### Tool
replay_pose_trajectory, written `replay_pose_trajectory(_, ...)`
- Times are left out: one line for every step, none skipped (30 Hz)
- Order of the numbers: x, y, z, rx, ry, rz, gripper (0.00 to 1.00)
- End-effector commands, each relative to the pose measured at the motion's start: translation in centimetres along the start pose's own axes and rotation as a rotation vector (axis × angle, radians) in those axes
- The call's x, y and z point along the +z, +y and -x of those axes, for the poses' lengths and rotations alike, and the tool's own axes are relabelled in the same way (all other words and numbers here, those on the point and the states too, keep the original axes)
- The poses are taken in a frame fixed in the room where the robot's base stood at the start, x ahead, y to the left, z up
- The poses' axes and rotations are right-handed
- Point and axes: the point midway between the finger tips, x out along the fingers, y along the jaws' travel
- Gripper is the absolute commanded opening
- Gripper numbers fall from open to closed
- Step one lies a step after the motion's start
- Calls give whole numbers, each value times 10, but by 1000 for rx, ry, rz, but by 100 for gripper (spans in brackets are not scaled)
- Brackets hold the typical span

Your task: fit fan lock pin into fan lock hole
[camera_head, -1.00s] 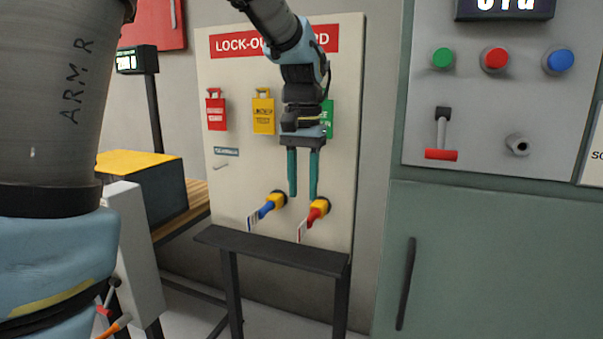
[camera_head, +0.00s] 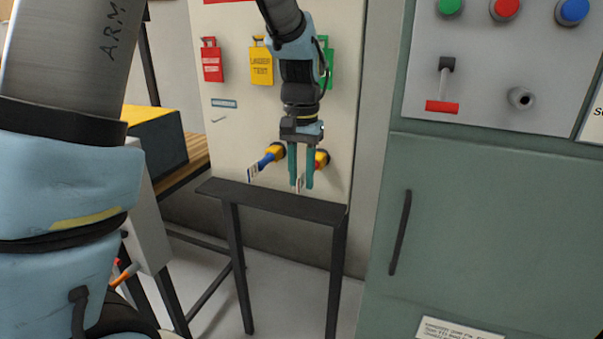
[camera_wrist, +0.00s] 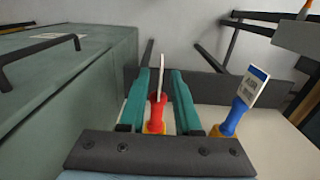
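A red-handled pin with a yellow collar (camera_head: 321,156) sits in the lower part of the lock-out board (camera_head: 235,135). In the wrist view the red pin (camera_wrist: 157,113) stands between the fingers, its tag edge-on. A blue-handled pin (camera_head: 267,160) with a tag sits to its left, and it shows at the right in the wrist view (camera_wrist: 237,113). Which one is the fan lock pin cannot be read. My gripper (camera_head: 301,186) is open, its fingers pointing down around the red handle, with gaps visible (camera_wrist: 164,78). A round socket (camera_head: 521,98) is on the grey control panel; no label shows there.
A black shelf (camera_head: 272,203) on legs stands just below the pins and fingertips. A green cabinet (camera_head: 480,230) with a black handle stands at the right.

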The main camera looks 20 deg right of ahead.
Motion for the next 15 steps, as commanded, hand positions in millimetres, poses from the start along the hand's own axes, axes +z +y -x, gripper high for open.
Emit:
replay_pose_trajectory(0,0,0,0,0,0,25)
replay_pose_trajectory(0,0,0,0,0,0,22)
replay_pose_trajectory(0,0,0,0,0,0,17)
replay_pose_trajectory(0,0,0,0,0,0,14)
replay_pose_trajectory(0,0,0,0,0,0,11)
replay_pose_trajectory(0,0,0,0,0,0,6)
replay_pose_trajectory(0,0,0,0,0,0,3)
replay_pose_trajectory(0,0,0,0,0,0,0)
replay_pose_trajectory(0,0,0,0,0,0,0)
replay_pose_trajectory(0,0,0,0,0,0,0)
replay_pose_trajectory(0,0,0,0,0,0,0)
replay_pose_trajectory(0,0,0,0,0,0,0)
replay_pose_trajectory(0,0,0,0,0,0,0)
replay_pose_trajectory(0,0,0,0,0,0,0)
replay_pose_trajectory(0,0,0,0,0,0,0)
